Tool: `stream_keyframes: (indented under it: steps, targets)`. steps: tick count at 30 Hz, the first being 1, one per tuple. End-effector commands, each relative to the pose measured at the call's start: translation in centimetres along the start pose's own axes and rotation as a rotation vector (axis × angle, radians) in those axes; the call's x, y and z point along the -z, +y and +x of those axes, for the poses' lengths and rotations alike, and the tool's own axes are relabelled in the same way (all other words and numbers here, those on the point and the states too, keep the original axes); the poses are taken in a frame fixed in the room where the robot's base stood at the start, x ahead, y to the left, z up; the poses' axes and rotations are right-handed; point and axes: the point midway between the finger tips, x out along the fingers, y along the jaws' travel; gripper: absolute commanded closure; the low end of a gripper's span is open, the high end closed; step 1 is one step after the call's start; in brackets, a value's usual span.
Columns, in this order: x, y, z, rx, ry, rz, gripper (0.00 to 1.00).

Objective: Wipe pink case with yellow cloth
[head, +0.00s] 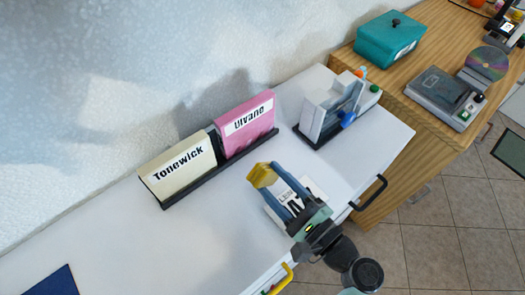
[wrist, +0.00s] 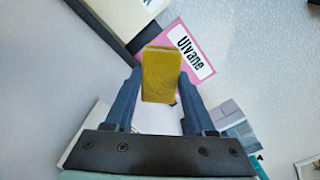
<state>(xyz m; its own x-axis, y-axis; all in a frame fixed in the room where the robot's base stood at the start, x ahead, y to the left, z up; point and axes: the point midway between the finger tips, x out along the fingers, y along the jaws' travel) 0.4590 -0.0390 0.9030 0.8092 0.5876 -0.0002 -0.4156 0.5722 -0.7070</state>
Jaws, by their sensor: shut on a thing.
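The pink case (head: 246,125), labelled "Ulvane", stands upright in a black rack (head: 250,150) beside a cream case (head: 178,168) labelled "Tonewick". The pink case also shows at the top of the wrist view (wrist: 185,42). My gripper (head: 272,178) is shut on the yellow cloth (head: 261,173), a small folded block between the blue fingers. In the wrist view the cloth (wrist: 160,75) overlaps the pink case's lower left in the picture. In the head view the cloth is in front of the case and apart from it.
A grey device (head: 332,108) stands right of the rack on the white top. A white labelled item (head: 308,187) lies partly hidden under my gripper. A teal box (head: 390,38) and a disc player (head: 445,98) sit on the wooden surface. The white top at left is mostly clear.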

Motion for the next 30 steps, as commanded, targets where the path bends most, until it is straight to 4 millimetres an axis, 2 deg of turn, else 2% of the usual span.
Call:
stream_keyframes:
  steps: [7,21,30]
  targets:
    - [0.0,0.0,1.2,-0.001,-0.001,0.001,0.89]
    - [-0.1,0.0,6.0,0.000,-0.002,0.000,0.89]
    - [0.0,0.0,6.9,0.001,0.000,0.000,0.89]
